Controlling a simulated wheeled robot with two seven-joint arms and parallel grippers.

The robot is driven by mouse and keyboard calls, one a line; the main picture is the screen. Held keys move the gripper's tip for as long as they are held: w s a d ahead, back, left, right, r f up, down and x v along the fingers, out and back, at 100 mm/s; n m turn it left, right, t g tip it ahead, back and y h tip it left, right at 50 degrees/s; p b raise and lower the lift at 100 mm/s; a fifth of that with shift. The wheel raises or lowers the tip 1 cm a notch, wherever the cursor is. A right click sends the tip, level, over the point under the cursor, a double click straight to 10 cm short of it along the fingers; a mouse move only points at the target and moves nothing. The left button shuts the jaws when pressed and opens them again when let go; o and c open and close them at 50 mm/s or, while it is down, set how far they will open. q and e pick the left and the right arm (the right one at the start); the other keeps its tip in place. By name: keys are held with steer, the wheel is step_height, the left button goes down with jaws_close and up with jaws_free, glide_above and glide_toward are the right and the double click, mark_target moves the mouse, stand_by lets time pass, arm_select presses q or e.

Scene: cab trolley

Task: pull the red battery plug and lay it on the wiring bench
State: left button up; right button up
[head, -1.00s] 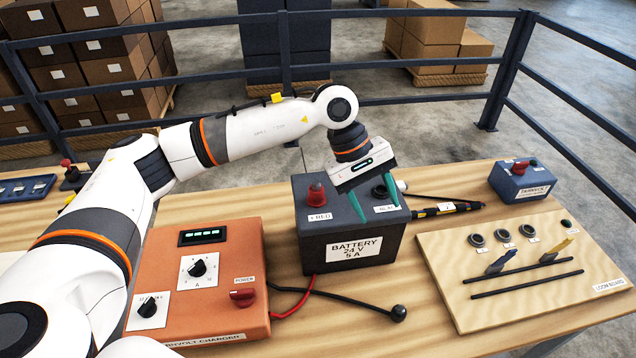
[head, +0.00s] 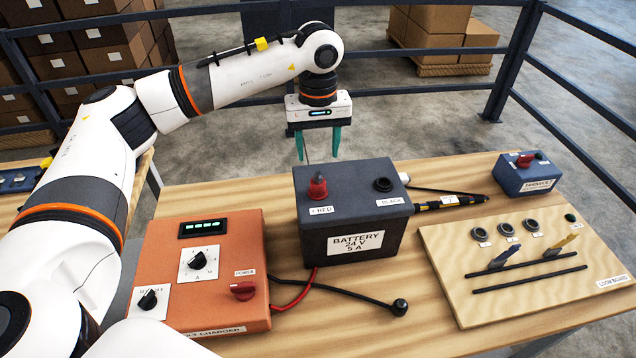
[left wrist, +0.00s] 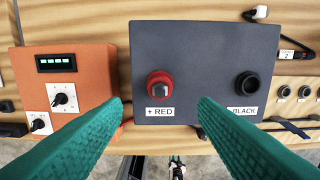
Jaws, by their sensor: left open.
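The red battery plug (head: 317,187) sits upright in the socket marked RED on top of the dark grey battery (head: 354,215). In the left wrist view the red plug (left wrist: 159,85) shows from above, at the left of the battery top, with the empty-looking black socket (left wrist: 247,85) at the right. My left gripper (head: 318,158) is open and empty, fingers pointing down, above and behind the battery. In the left wrist view its green fingers (left wrist: 160,112) spread either side of the plug's label. The wooden wiring bench (head: 385,320) carries the battery. My right gripper is not seen.
An orange charger (head: 215,255) stands left of the battery. A loom board (head: 520,265) lies to the right, with a small blue box (head: 525,172) behind it. A black-ended lead (head: 400,307) lies in front. Dark railings (head: 420,72) run behind the bench.

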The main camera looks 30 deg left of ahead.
mark_target(318, 174)
arm_select(q)
step_height(318, 174, down, 8)
steer(key=b, duration=0.4)
steer(key=shift+r+b, duration=0.2)
steer(key=shift+b, duration=0.2)
steer(key=shift+f+b, duration=0.55)
steer(key=shift+f, duration=0.1)
steer(key=shift+b, duration=0.3)
steer(key=shift+c, duration=0.4)
jaws_close()
steer(key=shift+r, duration=0.1)
steer(key=shift+r, duration=0.1)
